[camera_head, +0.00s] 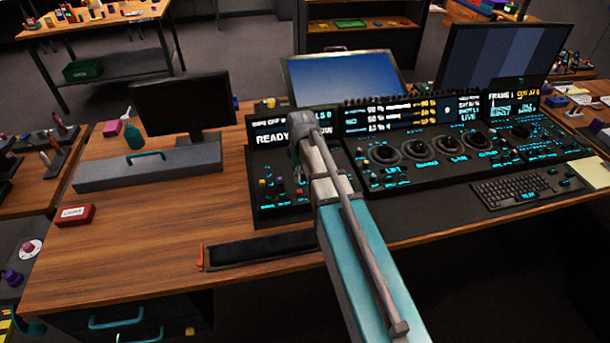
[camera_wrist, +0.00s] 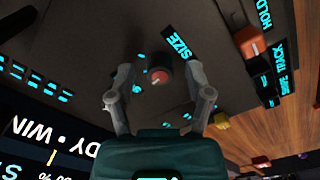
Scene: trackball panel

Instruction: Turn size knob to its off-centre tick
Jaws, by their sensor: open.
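The size knob (camera_wrist: 158,76) is a small dark knob with a reddish top, beside the glowing SIZE label (camera_wrist: 179,46) in the wrist view. My gripper (camera_wrist: 160,72) is open, with one finger on each side of the knob. I cannot tell whether either finger touches it. In the head view my arm reaches over the left panel (camera_head: 262,170), and the knob and fingertips are hidden behind it. Cyan ticks show near the knob, but I cannot make out clearly which one its pointer faces.
An orange-topped knob (camera_wrist: 249,42) stands near the HOLD label, and a yellow knob (camera_wrist: 221,120) stands near my right finger. The READY display (camera_head: 272,141) rises behind the left panel. The trackball panel (camera_head: 430,150) lies to its right. The wooden desk at left is partly clear.

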